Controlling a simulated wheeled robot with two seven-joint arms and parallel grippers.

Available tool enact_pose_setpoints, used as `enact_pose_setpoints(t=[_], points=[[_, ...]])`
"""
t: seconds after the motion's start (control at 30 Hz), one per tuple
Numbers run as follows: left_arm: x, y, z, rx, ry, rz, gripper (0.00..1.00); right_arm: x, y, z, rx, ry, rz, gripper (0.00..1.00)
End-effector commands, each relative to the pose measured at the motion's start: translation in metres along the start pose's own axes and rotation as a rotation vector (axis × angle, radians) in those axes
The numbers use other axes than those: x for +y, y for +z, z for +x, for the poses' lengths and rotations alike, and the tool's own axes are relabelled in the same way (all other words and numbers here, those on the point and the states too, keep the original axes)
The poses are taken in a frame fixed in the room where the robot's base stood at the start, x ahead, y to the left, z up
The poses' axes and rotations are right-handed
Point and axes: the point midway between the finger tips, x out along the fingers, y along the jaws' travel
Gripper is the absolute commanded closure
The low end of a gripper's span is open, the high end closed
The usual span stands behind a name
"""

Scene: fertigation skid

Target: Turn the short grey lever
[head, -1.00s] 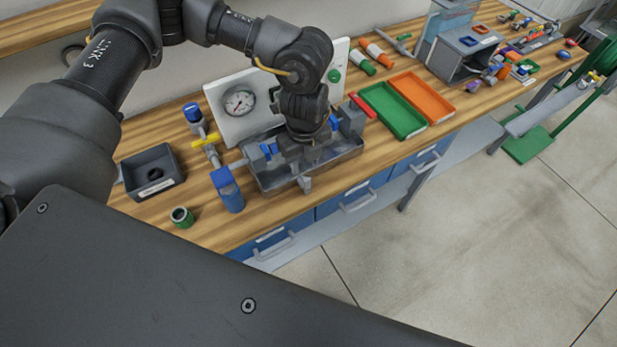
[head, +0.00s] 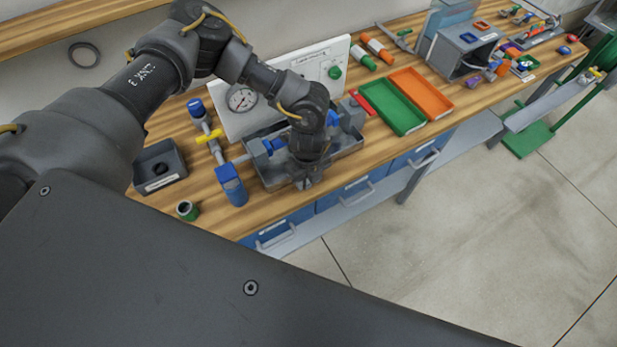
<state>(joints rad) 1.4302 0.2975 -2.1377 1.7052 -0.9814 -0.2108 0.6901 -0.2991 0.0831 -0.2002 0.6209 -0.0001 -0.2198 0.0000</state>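The fertigation skid stands on the wooden bench, with a grey metal tray (head: 347,158) in front of a white panel (head: 306,72). My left gripper (head: 307,181) points down at the front edge of this tray. A small grey piece that looks like the short grey lever is at that spot, mostly hidden by the gripper, so I cannot tell its angle or whether the fingers touch it. The fingers are too small and dark to tell open from shut. Blue valve parts (head: 274,146) sit in the tray behind the gripper. My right gripper is not in view.
A yellow-handled valve (head: 209,136), a blue cylinder (head: 231,186) and a dark bin (head: 159,168) stand left of the skid. A gauge (head: 241,98) is on the panel. A green tray (head: 392,107) and an orange tray (head: 421,95) lie to the right.

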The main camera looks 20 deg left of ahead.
Motion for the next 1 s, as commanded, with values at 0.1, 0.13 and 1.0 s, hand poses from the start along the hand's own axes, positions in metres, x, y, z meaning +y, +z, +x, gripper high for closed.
enact_pose_setpoints(t=[0.1,0.13,1.0], points=[[0.0,0.0,0.0,0.0,0.0,0.0,0.6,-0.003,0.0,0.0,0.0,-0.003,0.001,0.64],[0.0,0.0,0.0,0.0,0.0,0.0,0.64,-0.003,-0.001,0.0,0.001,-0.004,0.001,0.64],[-0.007,0.0,0.006,-0.001,0.245,-0.004,0.99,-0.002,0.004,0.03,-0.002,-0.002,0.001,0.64]])
